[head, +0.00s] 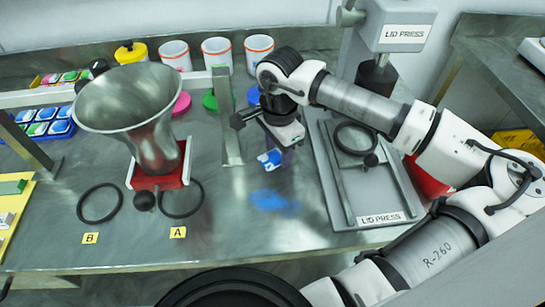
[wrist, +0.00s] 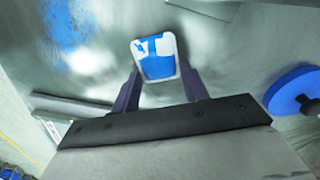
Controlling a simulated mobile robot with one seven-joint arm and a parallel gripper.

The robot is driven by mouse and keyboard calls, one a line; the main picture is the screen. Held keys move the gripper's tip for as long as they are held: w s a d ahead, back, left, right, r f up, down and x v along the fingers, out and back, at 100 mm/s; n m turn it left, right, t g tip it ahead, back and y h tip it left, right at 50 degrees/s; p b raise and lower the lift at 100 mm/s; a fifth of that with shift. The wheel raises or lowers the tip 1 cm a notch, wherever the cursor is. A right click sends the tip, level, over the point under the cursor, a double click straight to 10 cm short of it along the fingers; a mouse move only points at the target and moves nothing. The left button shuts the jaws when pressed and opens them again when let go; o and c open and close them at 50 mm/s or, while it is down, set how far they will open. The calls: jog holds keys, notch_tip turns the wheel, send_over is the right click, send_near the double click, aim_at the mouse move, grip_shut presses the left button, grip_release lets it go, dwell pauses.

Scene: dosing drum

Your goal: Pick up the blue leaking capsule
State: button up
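The blue leaking capsule (head: 270,159) is a small blue and white block, hanging at the fingertips of my gripper (head: 280,157) above the bench in the head view. In the wrist view the capsule (wrist: 156,58) sits between the two dark finger tips of my gripper (wrist: 158,72), with the fingers against its sides. My gripper is shut on it. A blue wet smear (head: 270,200) lies on the steel bench below and in front of the capsule; it also shows at the upper left of the wrist view (wrist: 65,25). The capsule's underside is hidden.
A steel funnel (head: 128,100) stands on a red base at left, with black rings near labels B and A. The lid press (head: 372,216) stands at right. Tubs (head: 217,54) and coloured lids line the back. A blue tray (head: 40,126) holds several capsules. The bench around the smear is clear.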

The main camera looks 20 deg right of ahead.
jog(key=c, duration=0.5)
jog(key=shift+c, duration=0.2)
jog(key=shift+r, duration=0.15)
